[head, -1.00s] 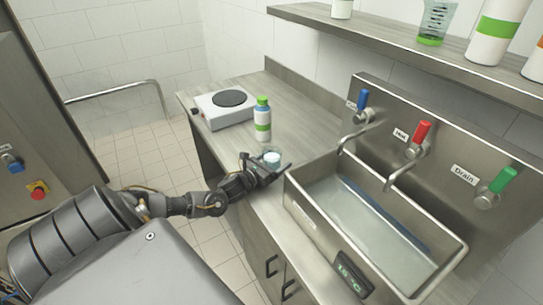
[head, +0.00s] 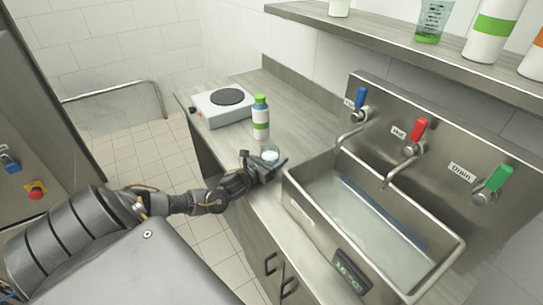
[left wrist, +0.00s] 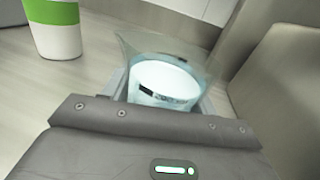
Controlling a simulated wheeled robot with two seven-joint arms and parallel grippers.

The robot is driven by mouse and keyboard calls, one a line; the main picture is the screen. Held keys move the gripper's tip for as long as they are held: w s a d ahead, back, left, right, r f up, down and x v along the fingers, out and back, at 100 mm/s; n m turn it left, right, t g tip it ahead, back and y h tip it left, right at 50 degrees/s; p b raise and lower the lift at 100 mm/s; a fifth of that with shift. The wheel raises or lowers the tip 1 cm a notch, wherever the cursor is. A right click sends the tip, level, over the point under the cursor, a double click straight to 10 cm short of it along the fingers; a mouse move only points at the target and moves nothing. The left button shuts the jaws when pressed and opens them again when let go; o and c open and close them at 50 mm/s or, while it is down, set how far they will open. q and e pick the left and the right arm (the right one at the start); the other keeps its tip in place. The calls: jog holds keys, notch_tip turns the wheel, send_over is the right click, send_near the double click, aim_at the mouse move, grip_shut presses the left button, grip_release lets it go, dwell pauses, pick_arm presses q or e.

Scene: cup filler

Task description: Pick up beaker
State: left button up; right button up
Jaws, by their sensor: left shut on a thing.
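A small clear beaker (head: 270,155) with whitish contents is at the counter's front edge, between the green-capped bottle and the sink. My left gripper (head: 264,166) is shut on it. In the left wrist view the beaker (left wrist: 165,80) stands between the fingers, its flared clear rim and pale contents showing. Its lower part is hidden by the gripper, so I cannot tell whether it touches the counter. My right gripper is not in view.
A white bottle with green band and cap (head: 261,118) stands just behind the beaker. A hot plate (head: 222,108) is farther back. The metal sink (head: 318,238) with taps is at the right. A shelf (head: 400,38) holds bottles and another beaker (head: 432,22).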

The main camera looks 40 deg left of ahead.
aim_at(274, 152)
pick_arm(q)
jog(key=shift+r, duration=0.15)
jog(key=shift+r, duration=0.25)
notch_tip(274, 152, up, 2)
jog(key=shift+r+b, duration=0.15)
jog(key=shift+b, duration=0.7)
jog(key=s+a+r, duration=0.8)
jog(key=s+r, duration=0.2)
jog(key=s, duration=0.1)
jog(key=shift+a+b, duration=0.25)
jog(key=shift+b, duration=0.05)
jog(key=shift+s, duration=0.1)
